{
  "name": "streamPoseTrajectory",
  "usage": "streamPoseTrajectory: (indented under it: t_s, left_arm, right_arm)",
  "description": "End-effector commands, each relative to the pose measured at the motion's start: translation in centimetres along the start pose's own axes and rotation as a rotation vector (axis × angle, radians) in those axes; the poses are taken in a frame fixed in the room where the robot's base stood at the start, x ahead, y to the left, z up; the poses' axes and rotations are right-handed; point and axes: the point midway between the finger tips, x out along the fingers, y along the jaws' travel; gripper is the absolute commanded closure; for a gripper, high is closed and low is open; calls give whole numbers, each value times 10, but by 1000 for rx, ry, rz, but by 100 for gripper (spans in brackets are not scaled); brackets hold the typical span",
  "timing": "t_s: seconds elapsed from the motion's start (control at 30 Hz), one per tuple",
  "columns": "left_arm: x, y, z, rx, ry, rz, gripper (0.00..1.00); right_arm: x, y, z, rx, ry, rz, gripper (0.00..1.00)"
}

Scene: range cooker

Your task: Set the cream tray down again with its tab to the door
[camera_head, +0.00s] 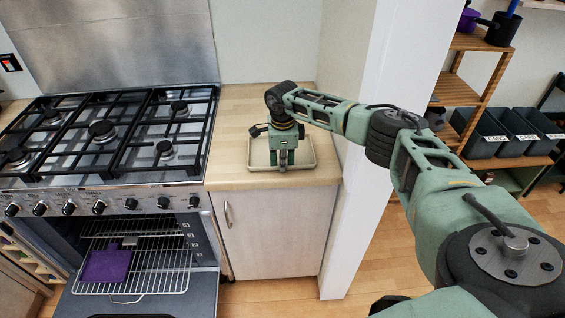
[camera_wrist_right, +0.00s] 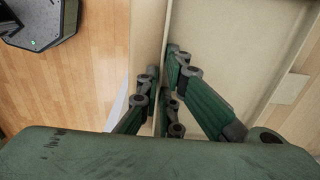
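The cream tray (camera_head: 309,154) is on or just over the wooden worktop (camera_head: 240,115), right of the cooker. My right gripper (camera_head: 283,161) points down at its near side. In the right wrist view the fingers (camera_wrist_right: 163,85) lie on both sides of the tray's wall (camera_wrist_right: 166,25), close against it, so they look shut on it. I cannot tell whether the tray's underside touches the worktop. A pale patch (camera_wrist_right: 290,88) shows at the right of the wrist view; I cannot tell whether it is the tab. My left gripper is not in view.
The cooker hob (camera_head: 110,130) with black grates stands left of the worktop. The oven below is open, with a wire rack (camera_head: 150,270) and a purple item (camera_head: 107,266). A white wall end (camera_head: 360,190) borders the worktop's right. Shelves with dark bins (camera_head: 487,135) stand beyond.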

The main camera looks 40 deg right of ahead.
Motion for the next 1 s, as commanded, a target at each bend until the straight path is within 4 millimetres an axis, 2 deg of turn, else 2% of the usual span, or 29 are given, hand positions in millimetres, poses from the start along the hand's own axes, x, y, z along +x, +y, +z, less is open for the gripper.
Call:
streamPoseTrajectory:
  t_s: [0.03,0.17,0.57,0.67,1.0]
  left_arm:
    - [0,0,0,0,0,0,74]
    - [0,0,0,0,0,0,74]
    - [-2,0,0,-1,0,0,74]
    - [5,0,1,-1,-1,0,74]
    - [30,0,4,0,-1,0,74]
  right_arm:
    - [-1,0,0,0,0,0,88]
    - [-1,0,0,0,0,0,77]
    - [-6,-1,0,0,-1,-1,77]
    - [-17,-1,0,0,-2,-3,77]
    - [-89,-1,0,0,-3,-5,77]
